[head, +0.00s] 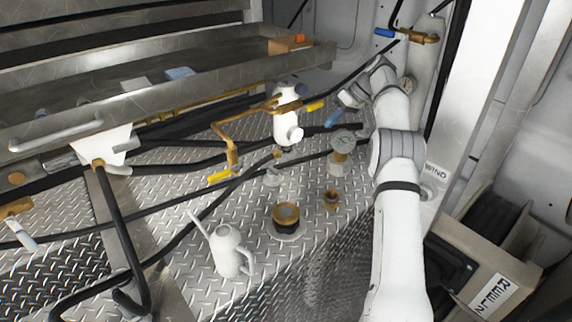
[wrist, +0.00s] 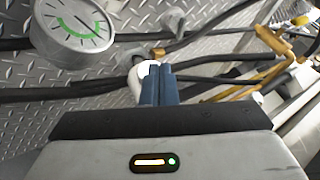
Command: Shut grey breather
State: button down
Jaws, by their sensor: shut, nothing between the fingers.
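No part in view is clearly marked as the grey breather. A small grey cap-like fitting (head: 273,176) stands on the tread-plate deck and may be it; a grey fitting also shows in the wrist view (wrist: 174,24). Whether it is open or shut cannot be told. My gripper (head: 332,119) hangs above the deck, right of the white cylinder (head: 286,124). Its blue fingers (wrist: 160,72) are together and empty. In the wrist view they cover part of a round white part (wrist: 138,82) beside a brass fitting; contact cannot be told.
A round gauge (head: 344,140) stands close to my gripper. A brass pipe with a yellow handle (head: 219,176) is at left. A black-and-brass cap (head: 286,216), a small brass fitting (head: 330,198) and a white can (head: 228,252) stand in front. Black hoses cross the deck.

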jog(key=shift+f, duration=0.15)
send_near(272, 171)
jog(key=w+f, duration=0.1)
jog(key=f, duration=0.1)
jog(key=w+d+f, duration=0.1)
jog(key=w+f, duration=0.1)
jog(key=f, duration=0.1)
jog(key=shift+w+d+f+p, duration=0.15)
jog(key=shift+d+f+p, duration=0.2)
jog(key=shift+d+p, duration=0.05)
jog(key=a, duration=0.1)
jog(key=s+a+p, duration=0.1)
jog(key=shift+s+a+f, duration=0.1)
jog(key=shift+s+a, duration=0.2)
jog(key=shift+s+a+f, duration=0.15)
jog(key=shift+s+a, duration=0.15)
jog(key=shift+a, duration=0.2)
